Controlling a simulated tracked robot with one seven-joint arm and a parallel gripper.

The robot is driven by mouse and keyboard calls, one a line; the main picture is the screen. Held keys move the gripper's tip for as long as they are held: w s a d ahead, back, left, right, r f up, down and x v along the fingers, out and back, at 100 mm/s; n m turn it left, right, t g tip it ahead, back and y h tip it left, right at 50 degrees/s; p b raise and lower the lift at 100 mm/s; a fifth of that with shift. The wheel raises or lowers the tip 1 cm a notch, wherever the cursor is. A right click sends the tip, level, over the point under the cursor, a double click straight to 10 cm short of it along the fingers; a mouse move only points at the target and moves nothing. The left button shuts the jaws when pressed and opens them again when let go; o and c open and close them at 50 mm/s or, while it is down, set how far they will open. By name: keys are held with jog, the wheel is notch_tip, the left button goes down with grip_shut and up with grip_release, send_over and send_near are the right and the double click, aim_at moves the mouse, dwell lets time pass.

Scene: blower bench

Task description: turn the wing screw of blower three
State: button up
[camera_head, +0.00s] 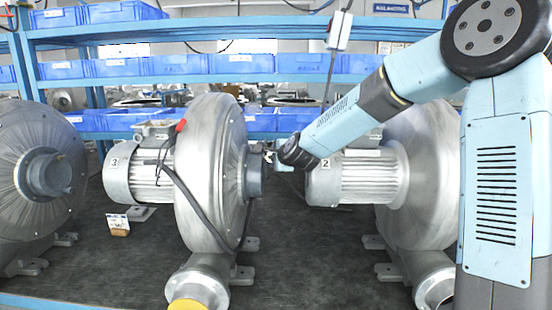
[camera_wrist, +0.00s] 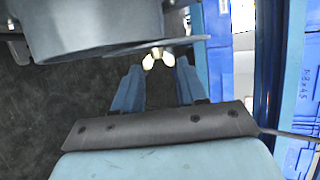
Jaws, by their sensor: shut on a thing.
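Blower three (camera_head: 218,170), a grey metal blower whose motor (camera_head: 140,178) carries a "3" label, stands on the bench left of centre. My gripper (camera_head: 272,160) reaches in from the right to the inlet side of its round housing. In the wrist view, the pale brass wing screw (camera_wrist: 158,55) sits at the edge of a grey flange (camera_wrist: 120,52). The two blue fingers of my gripper (camera_wrist: 158,68) point at it from either side and are shut on its wings. In the head view the screw is too small to make out clearly.
Blower two (camera_head: 360,178) stands to the right, behind my arm, and another blower (camera_head: 40,175) at the left. Blue shelves with blue bins (camera_head: 150,66) run behind. A dark cable (camera_head: 190,205) hangs over blower three. The dark bench top (camera_head: 310,260) is bare between the blowers.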

jog(key=shift+s+a+f, duration=0.1)
jog(key=shift+s+f, duration=0.1)
jog(key=shift+f, duration=0.05)
jog(key=t, duration=0.1)
jog(key=f+n+t, duration=0.1)
jog(key=shift+s+t+y, duration=0.1)
jog(key=shift+t+y, duration=0.3)
jog(key=t, duration=0.1)
jog(key=n+t+y, duration=0.1)
jog(key=t, duration=0.1)
jog(key=shift+a+f+n, duration=0.1)
jog(key=shift+f+n, duration=0.2)
jog(key=shift+f, duration=0.05)
jog(key=shift+w+f+n+t+y, duration=0.2)
jog(key=shift+n+t+y, duration=0.55)
jog(key=shift+n+y, duration=0.35)
jog(key=shift+w+f+n+t+y, duration=0.15)
jog(key=shift+n+t+y, duration=0.7)
jog(key=shift+y, duration=0.4)
jog(key=shift+w+f+n+t+y, duration=0.2)
jog(key=shift+n+t+y, duration=0.5)
jog(key=shift+n+y, duration=0.4)
jog(key=shift+y, duration=0.35)
jog(key=shift+d, duration=0.2)
jog(key=o, duration=1.1)
jog(key=shift+w, duration=0.1)
jog(key=shift+c, duration=0.2)
